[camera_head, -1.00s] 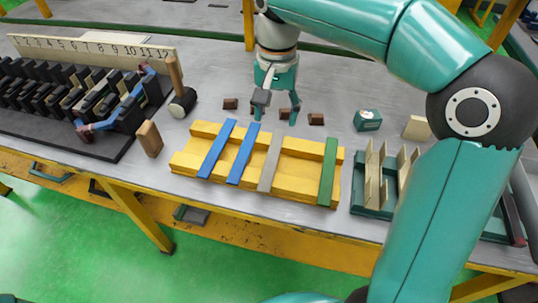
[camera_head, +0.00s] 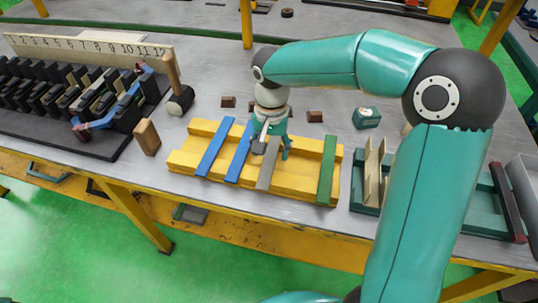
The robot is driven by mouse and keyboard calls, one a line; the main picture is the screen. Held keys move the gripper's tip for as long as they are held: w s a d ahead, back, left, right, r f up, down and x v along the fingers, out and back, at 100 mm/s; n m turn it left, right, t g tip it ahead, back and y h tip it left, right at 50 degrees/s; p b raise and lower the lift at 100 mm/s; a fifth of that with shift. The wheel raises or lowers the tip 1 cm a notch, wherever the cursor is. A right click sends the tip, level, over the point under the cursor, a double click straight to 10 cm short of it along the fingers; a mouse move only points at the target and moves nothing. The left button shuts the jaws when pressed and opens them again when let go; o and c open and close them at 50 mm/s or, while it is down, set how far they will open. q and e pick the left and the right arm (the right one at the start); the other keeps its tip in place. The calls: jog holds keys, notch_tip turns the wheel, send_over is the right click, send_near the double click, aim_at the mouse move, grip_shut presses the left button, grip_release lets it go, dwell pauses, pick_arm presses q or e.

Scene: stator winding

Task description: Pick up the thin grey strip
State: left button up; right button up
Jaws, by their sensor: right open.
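The thin grey strip (camera_head: 268,168) lies across a yellow rack (camera_head: 301,186), between a blue strip (camera_head: 240,153) on its left and a green strip (camera_head: 327,168) on its right. My right gripper (camera_head: 272,152) is open over the upper part of the grey strip, with one finger on each side of it. The gripper hides the strip's far end. I cannot tell whether the fingers touch the strip. My left gripper is not in view.
Another blue strip (camera_head: 215,147) lies on the rack further left. A mallet (camera_head: 178,90) and a wooden block (camera_head: 147,137) stand left of the rack. Small brown blocks (camera_head: 315,116) lie behind it. A teal holder (camera_head: 362,196) with upright pale plates is at right.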

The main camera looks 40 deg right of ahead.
jog(key=c, duration=1.1)
jog(key=shift+r, duration=0.15)
